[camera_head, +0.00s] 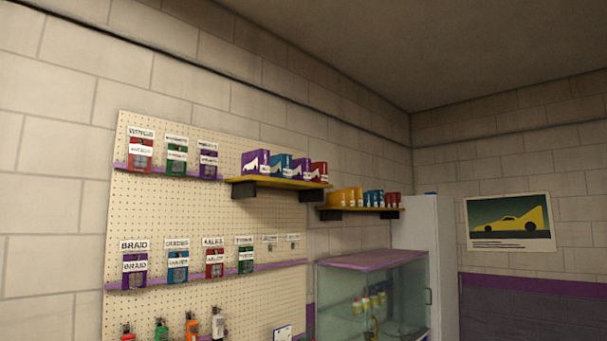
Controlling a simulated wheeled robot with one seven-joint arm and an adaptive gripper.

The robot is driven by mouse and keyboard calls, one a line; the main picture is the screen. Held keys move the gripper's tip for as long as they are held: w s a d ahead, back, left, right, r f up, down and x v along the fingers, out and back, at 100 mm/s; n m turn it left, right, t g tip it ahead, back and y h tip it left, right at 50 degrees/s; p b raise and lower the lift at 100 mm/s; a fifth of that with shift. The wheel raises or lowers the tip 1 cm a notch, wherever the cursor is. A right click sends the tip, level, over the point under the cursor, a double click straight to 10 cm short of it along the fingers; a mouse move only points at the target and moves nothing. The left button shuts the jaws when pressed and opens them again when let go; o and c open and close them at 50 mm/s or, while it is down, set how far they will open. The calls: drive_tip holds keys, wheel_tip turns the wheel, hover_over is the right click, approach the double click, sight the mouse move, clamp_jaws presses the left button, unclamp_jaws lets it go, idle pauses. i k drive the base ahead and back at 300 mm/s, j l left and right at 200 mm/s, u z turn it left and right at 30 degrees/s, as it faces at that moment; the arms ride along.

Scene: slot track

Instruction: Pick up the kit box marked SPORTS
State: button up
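Kit-like boxes stand in a row on a yellow wall shelf (290,185): a purple box (256,162), a blue box (280,167), another purple box (299,170) and a red box (319,174). A second shelf (360,211) farther right holds yellow boxes (345,197), blue boxes (374,198) and red boxes (392,200). Their markings are too small to read, so I cannot tell which box is marked SPORTS. My gripper is not in view.
A pegboard (190,215) with hanging packets, such as BRAID (134,268), covers the left wall. A glass display case (345,285) with a purple top stands below the second shelf, beside a white cabinet (420,240). A car poster (510,222) hangs on the right wall.

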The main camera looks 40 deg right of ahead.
sight(319, 169)
drive_tip(key=i+l+z, duration=0.3)
drive_tip(key=l, duration=0.3)
drive_tip(key=i+l+z, duration=0.3)
drive_tip(key=l, duration=0.2)
drive_tip(key=i+l+z, duration=0.3)
drive_tip(key=i+l, duration=0.05)
drive_tip(key=l, duration=0.1)
